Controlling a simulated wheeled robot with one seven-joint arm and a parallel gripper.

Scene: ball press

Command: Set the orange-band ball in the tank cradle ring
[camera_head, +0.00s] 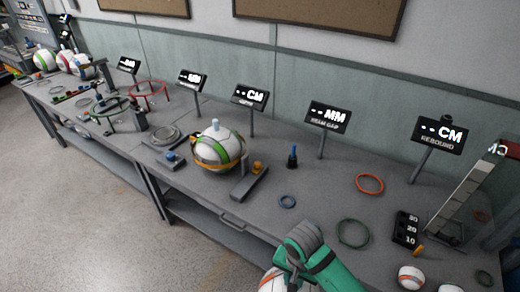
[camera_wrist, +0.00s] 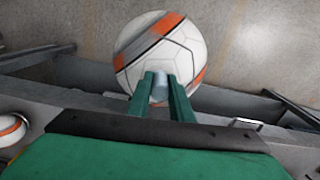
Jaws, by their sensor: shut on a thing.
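The orange-band ball (camera_wrist: 185,45) is white with orange and grey bands and fills the upper middle of the wrist view. In the head view its edge (camera_head: 268,281) shows at the bottom, mostly cut off and behind my arm. My gripper (camera_wrist: 160,88) is shut on the grey knob on the ball, and the ball hangs beyond the bench's front edge over the floor. Raised rings stand at the left of the bench, a red one (camera_head: 134,95) and a dark green one (camera_head: 94,109). I cannot tell which is the tank cradle ring.
Several display signs (camera_head: 328,116) stand along the back. Small balls (camera_head: 411,277) lie at the front right.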

